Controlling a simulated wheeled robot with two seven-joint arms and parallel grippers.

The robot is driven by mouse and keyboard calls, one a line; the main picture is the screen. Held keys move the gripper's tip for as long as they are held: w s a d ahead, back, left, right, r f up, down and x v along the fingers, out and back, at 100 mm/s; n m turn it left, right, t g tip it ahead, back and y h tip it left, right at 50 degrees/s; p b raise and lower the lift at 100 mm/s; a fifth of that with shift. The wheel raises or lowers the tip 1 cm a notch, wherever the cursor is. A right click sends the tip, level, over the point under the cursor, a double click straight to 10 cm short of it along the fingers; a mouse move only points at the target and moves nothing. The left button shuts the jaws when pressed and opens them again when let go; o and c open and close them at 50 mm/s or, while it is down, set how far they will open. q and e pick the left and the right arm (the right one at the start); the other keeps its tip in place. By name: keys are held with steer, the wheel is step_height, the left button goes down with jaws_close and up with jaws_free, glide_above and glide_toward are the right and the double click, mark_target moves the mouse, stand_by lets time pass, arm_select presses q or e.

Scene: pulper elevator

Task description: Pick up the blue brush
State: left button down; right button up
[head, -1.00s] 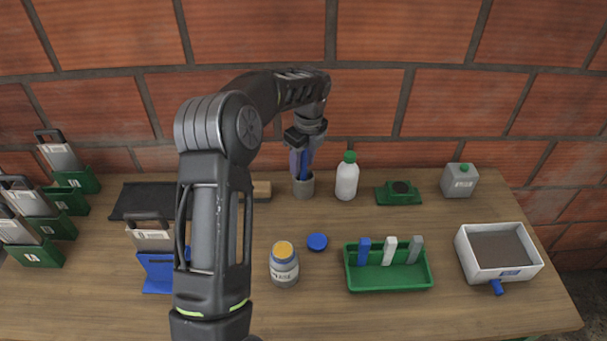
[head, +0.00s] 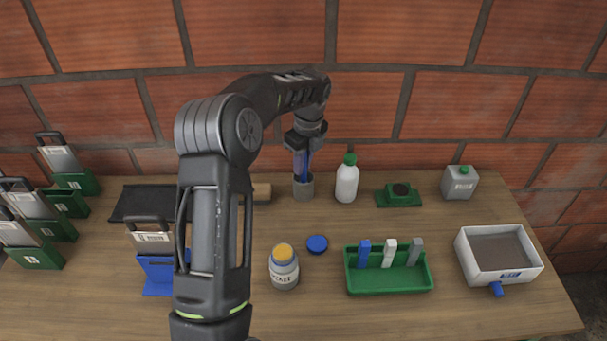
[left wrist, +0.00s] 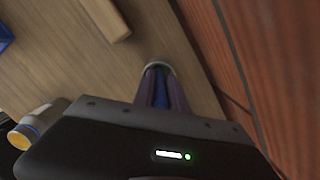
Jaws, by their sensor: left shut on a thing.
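My right gripper is in neither view.
A white bottle with a green cap (head: 347,180) stands close right of the cup. A wooden piece (head: 262,190) lies to its left. In front are an open jar (head: 284,266), a blue lid (head: 317,243) and a green tray (head: 390,282). A white box (head: 462,248) is at right.

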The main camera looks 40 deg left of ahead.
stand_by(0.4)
arm_select(q)
steer(key=shift+r+p, duration=0.45)
steer(key=shift+r, duration=0.05)
step_height(320, 180, up, 2)
steer(key=shift+r+p, duration=0.2)
steer(key=shift+p, duration=0.65)
step_height(320, 180, up, 7)
steer(key=shift+f, duration=0.2)
steer(key=shift+f, duration=0.1)
